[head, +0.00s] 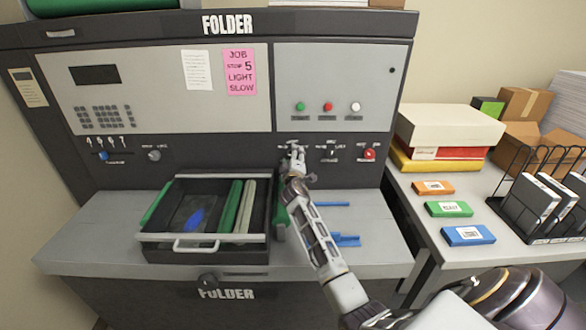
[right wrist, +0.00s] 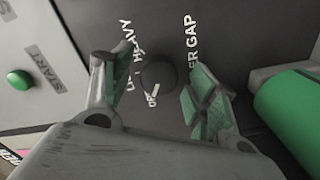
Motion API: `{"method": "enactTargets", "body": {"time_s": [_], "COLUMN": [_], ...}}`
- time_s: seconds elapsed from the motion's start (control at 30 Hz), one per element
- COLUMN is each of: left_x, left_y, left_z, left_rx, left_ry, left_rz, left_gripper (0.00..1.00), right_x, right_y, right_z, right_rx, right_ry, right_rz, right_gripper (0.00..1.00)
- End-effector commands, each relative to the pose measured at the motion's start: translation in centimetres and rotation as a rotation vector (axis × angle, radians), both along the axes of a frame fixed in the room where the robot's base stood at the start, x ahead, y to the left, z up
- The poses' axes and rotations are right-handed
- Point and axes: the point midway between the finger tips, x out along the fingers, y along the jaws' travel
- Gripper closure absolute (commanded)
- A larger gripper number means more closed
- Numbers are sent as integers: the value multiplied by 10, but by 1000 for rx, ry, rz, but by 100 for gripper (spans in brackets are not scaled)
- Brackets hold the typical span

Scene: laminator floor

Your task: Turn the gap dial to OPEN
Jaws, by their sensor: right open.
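The gap dial (right wrist: 158,75) is a dark round knob on the dark panel in the right wrist view. Lettering around it reads partly "HEAVY", "OP" and "ER GAP". A short white mark lies at its lower edge near "OP"; I cannot tell whether it is the pointer. My right gripper (right wrist: 150,70) is open, one green-padded finger on each side of the dial; contact is not clear. In the head view my right gripper (head: 296,155) is at the folder's lower panel and hides the dial. My left gripper is not in view.
Other controls sit close by: a red knob (head: 369,154) to the right and a green button (head: 300,106) above. Blue pieces (head: 345,240) lie under my right arm. A side table holds small boxes (head: 449,209) and a wire rack.

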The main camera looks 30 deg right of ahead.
Motion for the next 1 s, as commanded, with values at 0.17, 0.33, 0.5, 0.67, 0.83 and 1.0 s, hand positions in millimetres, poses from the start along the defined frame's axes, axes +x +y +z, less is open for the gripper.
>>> {"method": "enactTargets", "body": {"time_s": [0.17,0.33,0.5,0.67,0.83,1.0], "left_x": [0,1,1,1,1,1], "left_y": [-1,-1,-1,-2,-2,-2], "left_z": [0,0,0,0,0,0], "left_rx": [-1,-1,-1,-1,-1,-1], "left_ry": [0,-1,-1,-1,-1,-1], "left_rz": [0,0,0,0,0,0], "left_gripper": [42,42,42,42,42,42], "right_x": [-9,-22,-37,-52,-67,-82], "right_y": [6,14,23,32,42,51], "right_z": [0,0,-1,0,-1,-1], "right_rx": [1,0,1,1,0,0], "right_ry": [0,0,0,0,0,0], "right_rz": [0,0,1,0,1,1], "right_gripper": [42,42,42,42,42,42]}}
